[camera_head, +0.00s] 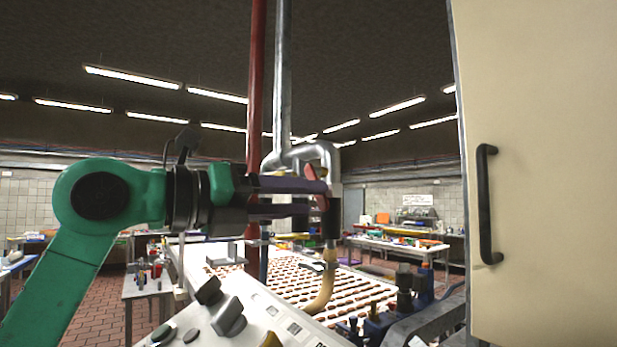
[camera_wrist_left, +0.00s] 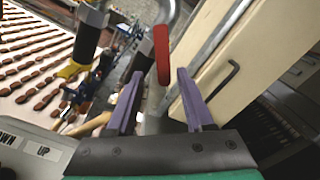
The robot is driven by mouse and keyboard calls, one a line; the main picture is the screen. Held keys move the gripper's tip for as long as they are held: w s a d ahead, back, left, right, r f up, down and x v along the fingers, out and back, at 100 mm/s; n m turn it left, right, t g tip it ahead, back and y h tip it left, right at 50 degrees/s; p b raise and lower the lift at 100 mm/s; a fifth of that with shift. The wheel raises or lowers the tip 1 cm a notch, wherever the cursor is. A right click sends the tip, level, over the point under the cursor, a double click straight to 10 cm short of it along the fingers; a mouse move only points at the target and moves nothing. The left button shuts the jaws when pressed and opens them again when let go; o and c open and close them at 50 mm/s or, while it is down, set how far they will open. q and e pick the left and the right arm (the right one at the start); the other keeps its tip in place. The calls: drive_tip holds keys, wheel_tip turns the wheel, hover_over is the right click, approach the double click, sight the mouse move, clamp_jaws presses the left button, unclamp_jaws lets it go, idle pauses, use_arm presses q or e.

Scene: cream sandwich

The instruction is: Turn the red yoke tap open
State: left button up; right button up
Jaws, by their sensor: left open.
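The red yoke tap (camera_head: 312,176) is on the metal pipework in the middle of the head view, above a dark fitting and a tan hose. In the left wrist view its red handle (camera_wrist_left: 161,54) stands upright, ahead of and between the fingertips. My left gripper (camera_head: 317,198) comes in from the left with its two purple fingers at the tap, overlapping it in the head view. The fingers also show spread apart in the left wrist view (camera_wrist_left: 158,88). Whether they touch the handle I cannot tell. My right gripper is not in view.
A cream cabinet door (camera_head: 540,120) with a black handle (camera_head: 486,205) stands close on the right. Red (camera_head: 256,90) and grey (camera_head: 283,70) vertical pipes rise behind the gripper. A control panel (camera_head: 260,315) and a conveyor (camera_head: 345,285) of small brown pieces lie below.

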use_arm(q)
drive_tip(key=shift+w+d+r, duration=0.2)
drive_tip(key=shift+w+d, duration=0.05)
drive_tip(key=shift+d, duration=0.25)
drive_tip(key=shift+d+f, duration=0.15)
drive_tip(key=shift+d, duration=0.45)
drive_tip(key=shift+w+a, duration=0.1)
drive_tip(key=shift+a, duration=0.05)
clamp_jaws()
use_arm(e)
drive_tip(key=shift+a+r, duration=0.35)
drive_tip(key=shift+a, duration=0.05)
use_arm(q)
drive_tip(key=shift+w+a+f+m, duration=0.15)
drive_tip(key=shift+w+a+m, duration=0.2)
drive_tip(key=shift+m, duration=0.85)
drive_tip(key=shift+w+a+f+m, duration=0.2)
drive_tip(key=shift+w+m, duration=0.25)
drive_tip(key=shift+m, duration=0.75)
drive_tip(key=shift+w+a+f+m, duration=0.1)
drive_tip(key=shift+w+a+m, duration=0.25)
drive_tip(key=shift+m, duration=0.85)
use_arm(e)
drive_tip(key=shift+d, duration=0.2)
